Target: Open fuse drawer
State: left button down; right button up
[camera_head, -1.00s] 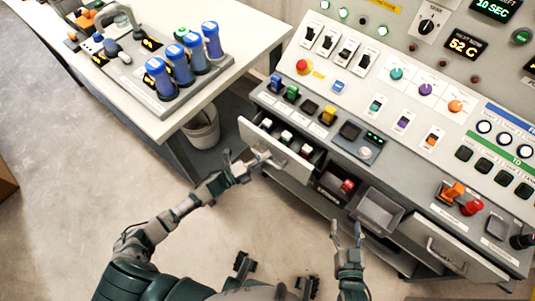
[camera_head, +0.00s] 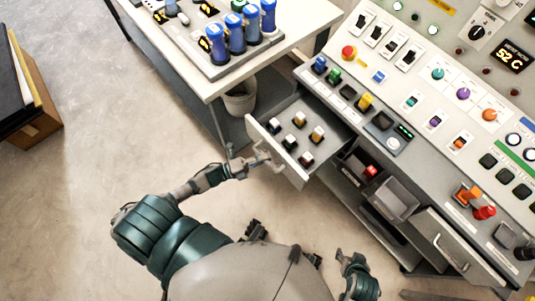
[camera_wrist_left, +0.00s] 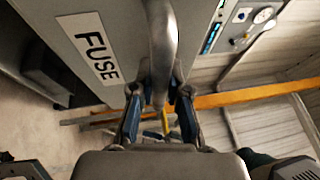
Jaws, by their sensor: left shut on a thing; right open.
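The fuse drawer (camera_head: 285,158) stands pulled out from the grey console, and several fuses with white or amber bodies (camera_head: 300,119) show inside it. Its front carries a FUSE label (camera_wrist_left: 88,47) in the left wrist view. My left gripper (camera_head: 254,160) is shut on the drawer handle (camera_wrist_left: 164,45), a metal bar that runs between its fingers in the left wrist view (camera_wrist_left: 158,100). My right gripper (camera_head: 347,262) is open and empty, low in the head view, apart from the console.
A second drawer (camera_head: 437,242) with a handle is at the lower right. A grey bin and a red-topped item sit on the shelf under the console (camera_head: 395,200).

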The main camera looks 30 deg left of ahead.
pick_arm(q)
jog(key=shift+f, duration=0.3)
jog(key=c, duration=1.1)
grip_release()
jog(key=shift+c, duration=0.2)
jog(key=shift+r, duration=0.1)
jog(key=v, duration=1.2)
jog(key=shift+w, duration=0.1)
